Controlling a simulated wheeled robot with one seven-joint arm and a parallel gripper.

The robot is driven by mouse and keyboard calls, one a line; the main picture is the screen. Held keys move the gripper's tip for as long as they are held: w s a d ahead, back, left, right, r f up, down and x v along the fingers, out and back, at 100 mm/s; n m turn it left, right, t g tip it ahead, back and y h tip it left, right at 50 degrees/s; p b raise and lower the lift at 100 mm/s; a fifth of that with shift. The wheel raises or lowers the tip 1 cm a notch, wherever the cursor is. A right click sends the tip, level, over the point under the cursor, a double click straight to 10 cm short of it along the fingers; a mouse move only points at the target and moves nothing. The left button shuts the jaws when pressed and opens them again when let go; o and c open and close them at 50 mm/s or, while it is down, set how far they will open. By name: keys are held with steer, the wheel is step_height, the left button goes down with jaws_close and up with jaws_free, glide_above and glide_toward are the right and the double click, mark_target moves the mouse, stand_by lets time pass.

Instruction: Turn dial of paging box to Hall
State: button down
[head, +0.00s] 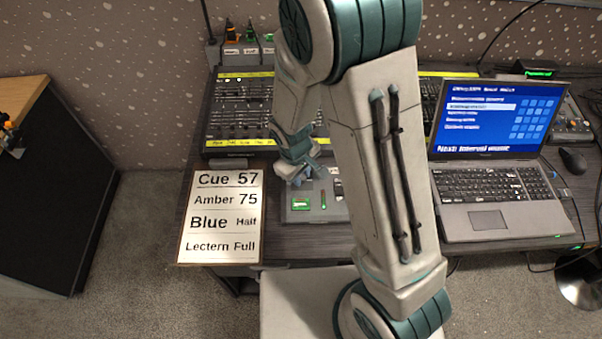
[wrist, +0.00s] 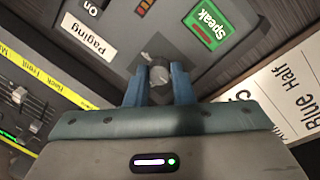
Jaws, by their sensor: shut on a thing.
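The paging box (head: 300,214) is a grey panel on the desk in front of the lighting console, partly hidden by my arm in the head view. In the wrist view its grey face (wrist: 190,50) carries a white "Paging" label, an "On" label and a green "Speak" label. The dial (wrist: 158,74) is a small grey knob with a light pointer line. My gripper (wrist: 156,88) has its two blue fingers on either side of the dial and is shut on it. In the head view my gripper (head: 297,176) is over the box. The Hall label cannot be made out.
A cue card (head: 221,215) stands left of the box, close to it. The lighting console (head: 238,110) lies behind. An open laptop (head: 495,160) is on the right, with a mouse (head: 573,161) beside it. A dark cabinet (head: 55,180) stands at the far left.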

mark_target(297, 187)
steer(key=c, duration=1.3)
jaws_free()
steer(key=shift+d, duration=0.1)
steer(key=shift+o, duration=0.2)
step_height(297, 187, up, 14)
steer(key=s+a, duration=0.1)
steer(key=shift+s+a+f, duration=0.15)
steer(key=shift+s+a, duration=0.05)
steer(key=shift+a, duration=0.1)
steer(key=shift+d, duration=0.1)
steer(key=s+d+r+m+t+y, duration=0.1)
steer(key=s+d+r+m, duration=0.7)
steer(key=s+d, duration=0.3)
steer(key=shift+d+r+m+t, duration=0.35)
steer(key=shift+d+r, duration=0.25)
steer(key=shift+d, duration=0.55)
